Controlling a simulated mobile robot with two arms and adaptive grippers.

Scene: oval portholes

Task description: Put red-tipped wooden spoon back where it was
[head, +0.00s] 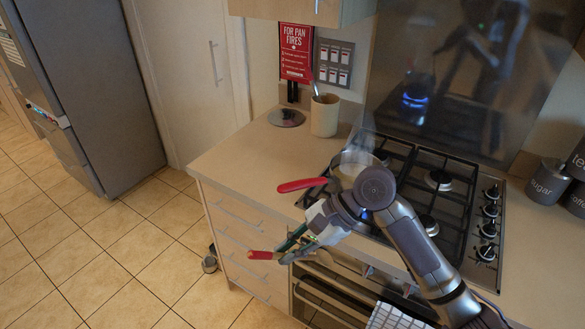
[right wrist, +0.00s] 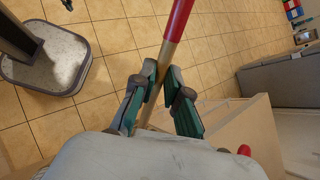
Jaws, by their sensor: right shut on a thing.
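My right gripper (head: 287,250) is shut on the red-tipped wooden spoon (head: 261,255), out past the counter's front edge, left of the oven. In the right wrist view the fingers (right wrist: 158,88) close on the spoon's bare wood, and its red end (right wrist: 178,20) points away from the gripper. The spoon's other end is hidden. A cream crock (head: 325,116) stands at the back of the counter with a utensil (head: 315,90) sticking up from it. A steaming pan (head: 349,160) with a red handle (head: 302,185) sits on the hob, partly behind my right arm. My left gripper is not in view.
A dark round disc (head: 286,117) lies beside the crock. A blue flame shows under the pan. Sugar (head: 548,180) and other canisters stand at the right. A small metal bowl (head: 209,263) is on the floor.

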